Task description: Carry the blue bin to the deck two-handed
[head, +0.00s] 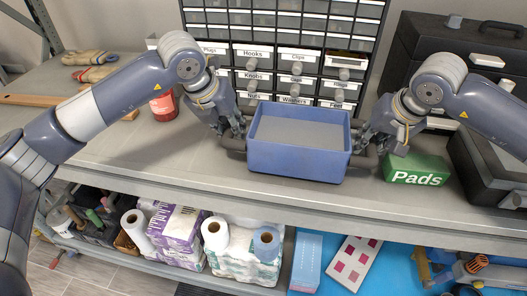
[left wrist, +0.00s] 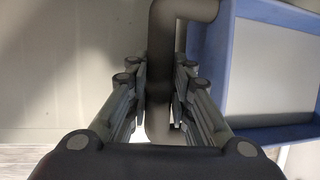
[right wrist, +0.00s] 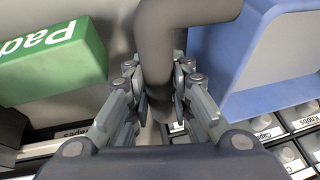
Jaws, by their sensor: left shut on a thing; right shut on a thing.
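The blue bin (head: 297,158) is at the middle of the workbench deck (head: 200,170) in the head view, upright, with an empty grey inside. It has a dark bar handle on each side. My left gripper (head: 236,130) is shut on the bin's left handle, which shows between the fingers in the left wrist view (left wrist: 160,85). My right gripper (head: 366,140) is shut on the right handle, seen between the fingers in the right wrist view (right wrist: 160,90). The bin's blue rim also shows in the left wrist view (left wrist: 220,60) and the right wrist view (right wrist: 245,60). I cannot tell whether its underside touches the deck.
A green Pads box (head: 416,169) stands close to the right gripper. Labelled drawers (head: 290,55) rise behind the bin.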

